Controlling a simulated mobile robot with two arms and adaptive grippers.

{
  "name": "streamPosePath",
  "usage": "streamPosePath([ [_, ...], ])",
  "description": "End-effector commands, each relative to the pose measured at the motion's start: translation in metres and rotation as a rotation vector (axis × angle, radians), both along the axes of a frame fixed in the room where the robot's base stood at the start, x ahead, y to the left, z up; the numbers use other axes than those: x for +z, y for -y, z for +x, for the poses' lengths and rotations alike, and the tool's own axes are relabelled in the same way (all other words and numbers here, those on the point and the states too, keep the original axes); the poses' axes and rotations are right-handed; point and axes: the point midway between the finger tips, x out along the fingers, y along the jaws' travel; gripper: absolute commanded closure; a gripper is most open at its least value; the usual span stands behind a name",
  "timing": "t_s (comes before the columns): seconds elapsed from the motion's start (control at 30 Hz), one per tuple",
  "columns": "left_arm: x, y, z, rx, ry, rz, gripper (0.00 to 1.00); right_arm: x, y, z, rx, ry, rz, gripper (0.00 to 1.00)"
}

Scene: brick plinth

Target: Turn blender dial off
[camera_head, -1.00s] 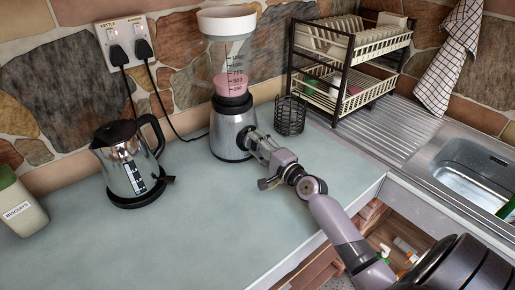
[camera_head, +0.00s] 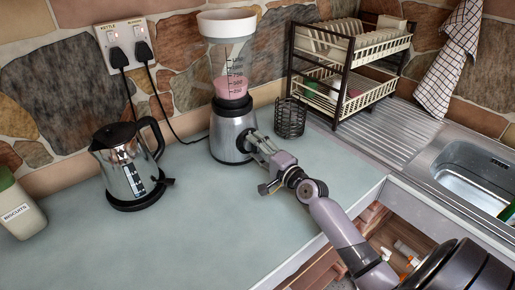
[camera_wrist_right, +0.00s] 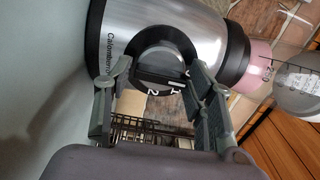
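The blender (camera_head: 228,137) stands on the counter against the back wall, with a silver base, a clear jug and pink liquid low in the jug. My right gripper (camera_head: 254,142) reaches the right side of its base. In the right wrist view, the black round dial (camera_wrist_right: 162,72) with white numbers 1 and 2 sits on the silver base (camera_wrist_right: 150,14). The fingers of my right gripper (camera_wrist_right: 158,76) are spread, one on each side of the dial, with their tips close to its rim. Whether they touch it I cannot tell. My left gripper is out of view.
A black wire holder (camera_head: 290,118) is just right of the blender, before a dish rack (camera_head: 340,75). The sink (camera_head: 475,175) lies right. The front counter is clear.

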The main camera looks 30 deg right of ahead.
Motion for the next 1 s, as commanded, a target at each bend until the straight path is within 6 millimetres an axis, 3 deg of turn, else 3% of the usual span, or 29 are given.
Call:
streamPosePath([
  [0.17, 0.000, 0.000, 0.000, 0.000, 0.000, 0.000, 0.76, 0.000, 0.000, 0.000, 0.000, 0.000, 0.002, 0.37],
  [0.57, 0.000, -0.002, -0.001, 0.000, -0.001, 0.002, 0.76, -0.001, 0.001, -0.008, -0.001, -0.001, 0.002, 0.37],
  [1.0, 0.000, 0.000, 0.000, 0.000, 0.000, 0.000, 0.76, -0.001, 0.007, -0.089, 0.001, -0.004, -0.001, 0.37],
])
